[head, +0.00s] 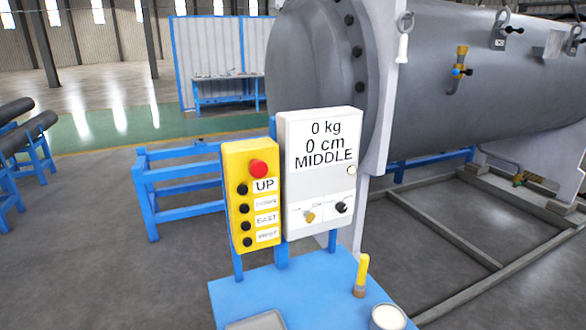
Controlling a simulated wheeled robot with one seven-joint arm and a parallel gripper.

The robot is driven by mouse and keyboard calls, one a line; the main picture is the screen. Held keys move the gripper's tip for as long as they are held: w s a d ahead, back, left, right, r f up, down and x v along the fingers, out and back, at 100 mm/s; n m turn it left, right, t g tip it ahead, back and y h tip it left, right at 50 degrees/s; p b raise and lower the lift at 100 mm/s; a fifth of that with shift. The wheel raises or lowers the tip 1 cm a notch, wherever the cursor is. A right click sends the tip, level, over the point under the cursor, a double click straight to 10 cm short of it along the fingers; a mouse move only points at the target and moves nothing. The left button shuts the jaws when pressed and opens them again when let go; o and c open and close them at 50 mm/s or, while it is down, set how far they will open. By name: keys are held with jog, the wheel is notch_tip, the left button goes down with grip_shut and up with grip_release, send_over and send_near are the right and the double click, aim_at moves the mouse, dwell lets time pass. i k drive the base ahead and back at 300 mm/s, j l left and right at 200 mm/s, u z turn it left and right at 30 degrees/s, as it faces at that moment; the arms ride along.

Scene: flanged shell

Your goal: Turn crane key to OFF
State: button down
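A white control panel (320,175) stands upright in the middle of the head view. It reads "0 kg", "0 cm" and "MIDDLE". Low on it are two small labelled plates. The left plate holds a small yellowish key-like knob (310,216), and the right plate holds a black knob (342,207). The labels around both are too small to read, so I cannot tell the key's setting. A yellow button box (251,220) with a red button (258,168) and several black buttons is mounted to the left of the panel. My gripper is not in view.
A blue table (240,296) stands below the panel, bearing a yellow-handled item (361,275), a white cup-like container (388,318) and a grey tray (256,321). A large grey flanged shell (450,75) lies behind. Blue frames (150,200) stand at the left. Open floor lies lower left.

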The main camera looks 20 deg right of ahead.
aim_at(309, 216)
jog(key=l+u, duration=0.3)
jog(key=u, duration=0.2)
jog(key=l+u, duration=0.25)
jog(key=u, duration=0.25)
jog(key=k+l+u, duration=0.15)
jog(key=u, duration=0.35)
jog(key=l, duration=0.1)
